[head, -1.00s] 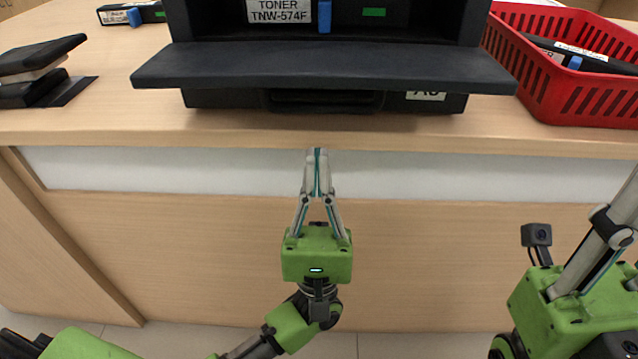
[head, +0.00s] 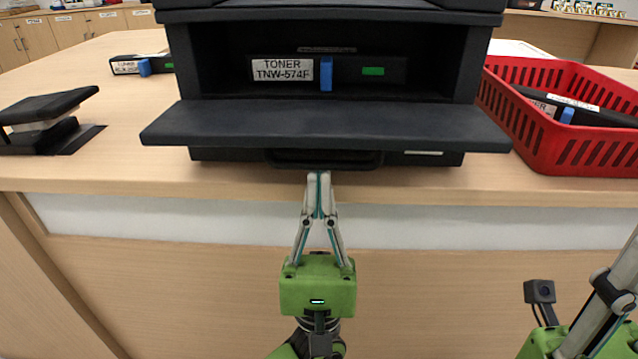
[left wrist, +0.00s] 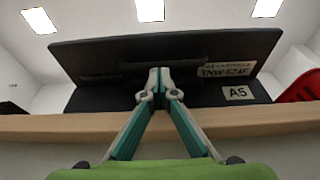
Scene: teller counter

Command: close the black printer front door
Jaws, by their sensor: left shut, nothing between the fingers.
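The black printer (head: 480,60) stands on the counter with its front door (head: 325,125) folded down flat toward me. Inside the open bay sits a toner cartridge (head: 380,70) with a blue tab and a white label. My left gripper (head: 319,174) is shut and empty, its fingertips in front of the printer, just below the door's front edge in the picture. In the left wrist view the door's underside (left wrist: 215,48) spreads above and behind the fingertips (left wrist: 159,72); I cannot tell whether they touch it. My right gripper's fingertips are out of frame; only part of its arm shows at lower right.
A red basket (head: 560,155) with a cartridge stands right of the printer. A black stapler-like device (head: 45,120) sits at the left, and another toner cartridge (head: 140,65) lies behind it. The counter's front edge (head: 120,185) runs below the door.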

